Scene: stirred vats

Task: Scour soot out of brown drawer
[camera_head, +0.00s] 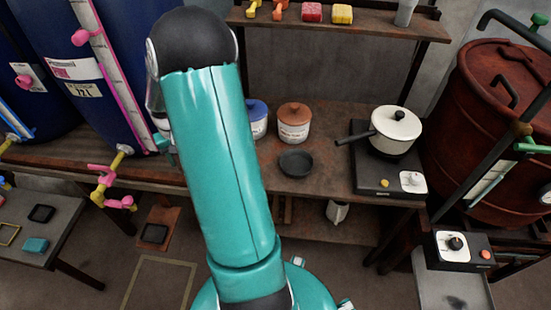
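No drawer shows clearly. A small brown stand (172,218) with a dark square piece (155,233) on it sits low at the left, below the bench; I cannot tell whether it is a drawer, and no soot can be made out. My teal arm with its black joint rises through the middle and hides part of the bench. My gripper cannot be made out. A teal block (35,245) lies on a low grey table (70,222) at the left. Red (312,12) and yellow (342,14) blocks sit on the upper shelf (345,28).
The bench (330,150) holds a brown-lidded jar (294,128), a blue-lidded jar (258,122), a dark bowl (296,163) and a white pot (396,128) on a hotplate (375,180). Blue vats (125,75) stand left, a rusty vat (500,110) right. Floor is open at lower left.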

